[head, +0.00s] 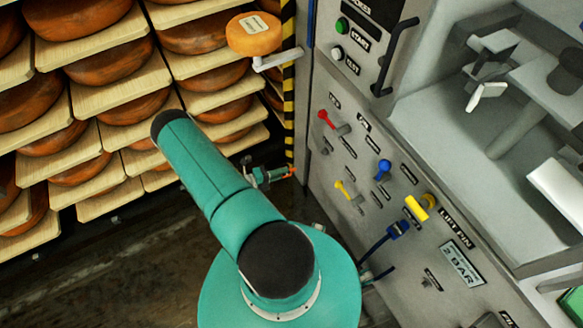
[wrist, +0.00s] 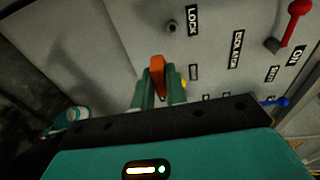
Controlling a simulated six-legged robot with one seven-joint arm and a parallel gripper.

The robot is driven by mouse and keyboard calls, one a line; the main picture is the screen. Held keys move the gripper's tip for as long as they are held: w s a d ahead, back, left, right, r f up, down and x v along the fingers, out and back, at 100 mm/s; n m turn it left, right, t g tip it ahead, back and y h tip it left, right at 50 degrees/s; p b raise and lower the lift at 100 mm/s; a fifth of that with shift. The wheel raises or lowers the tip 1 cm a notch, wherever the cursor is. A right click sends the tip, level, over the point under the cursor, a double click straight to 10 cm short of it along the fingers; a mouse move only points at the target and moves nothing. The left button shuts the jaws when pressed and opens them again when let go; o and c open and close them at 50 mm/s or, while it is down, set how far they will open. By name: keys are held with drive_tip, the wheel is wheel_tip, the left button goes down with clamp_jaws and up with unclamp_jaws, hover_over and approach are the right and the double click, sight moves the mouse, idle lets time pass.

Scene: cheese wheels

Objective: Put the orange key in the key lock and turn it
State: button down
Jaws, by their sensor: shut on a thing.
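The orange key (wrist: 157,75) is pinched between the fingers of my gripper (wrist: 160,92) in the wrist view. Its orange end points forward to the grey panel. The key lock (wrist: 172,26) is a small round dark fitting beside the label LOCK, ahead of the key and slightly right of its tip. Key and lock are apart in the picture. In the head view my gripper (head: 272,177) is left of the panel, and the orange key (head: 290,171) shows at its tip, close to the panel's left edge. The lock is too small to make out surely there.
The grey panel (head: 352,110) carries a red lever (head: 325,118), a blue lever (head: 383,168) and yellow levers (head: 342,187). A black handle (head: 394,58) stands out above. Racks of cheese wheels (head: 105,65) fill the left. A yellow-black striped post (head: 289,90) stands between.

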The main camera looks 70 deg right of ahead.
drive_tip(key=s+d+h, duration=0.1)
drive_tip(key=s+d+r+n+h, duration=0.1)
drive_tip(key=s+d, duration=0.1)
drive_tip(key=shift+s+d, duration=0.15)
drive_tip(key=shift+d, duration=0.05)
drive_tip(key=shift+f, duration=0.1)
drive_tip(key=shift+x, duration=2.85)
drive_tip(key=shift+x, duration=1.45)
drive_tip(key=c, duration=1.3)
unclamp_jaws()
drive_tip(key=shift+d, duration=0.1)
drive_tip(key=shift+c, duration=0.2)
drive_tip(key=v, duration=1.3)
drive_tip(key=shift+w+a, duration=0.2)
drive_tip(key=shift+a, duration=0.15)
